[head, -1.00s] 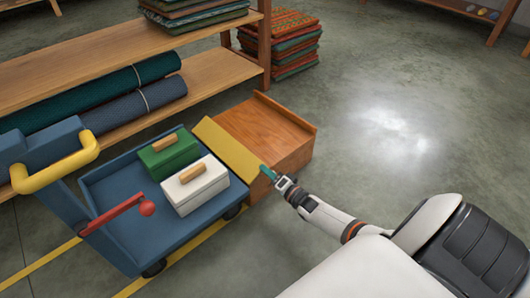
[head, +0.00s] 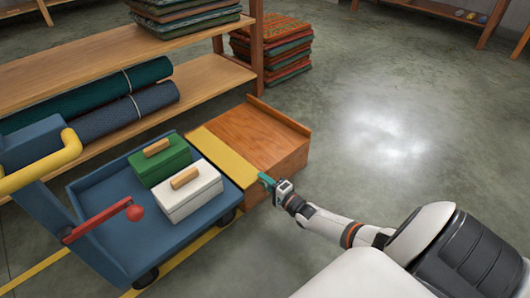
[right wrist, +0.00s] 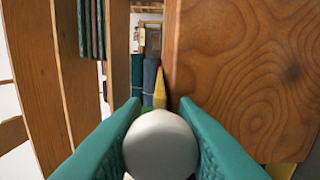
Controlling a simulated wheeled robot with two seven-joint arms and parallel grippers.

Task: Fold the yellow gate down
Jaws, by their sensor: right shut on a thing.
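The yellow gate (head: 222,158) is at the right end of the blue cart (head: 160,242), next to the wooden block (head: 252,137). It looks lowered nearly flat, its far edge over or against the block's top; I cannot tell if it touches. My right gripper (head: 266,181) is at the gate's near right corner. In the right wrist view its teal fingers (right wrist: 160,112) are shut on a pale round knob (right wrist: 160,145), which the fingers hide in the head view. A thin yellow strip (right wrist: 160,92) shows beyond the knob. My left gripper is not in view.
On the cart sit a green box (head: 160,164) and a white box (head: 190,197), both with wooden handles. A red lever (head: 100,222) with a ball end is at the cart's near side. A wooden shelf (head: 200,80) stands behind. The floor to the right is clear.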

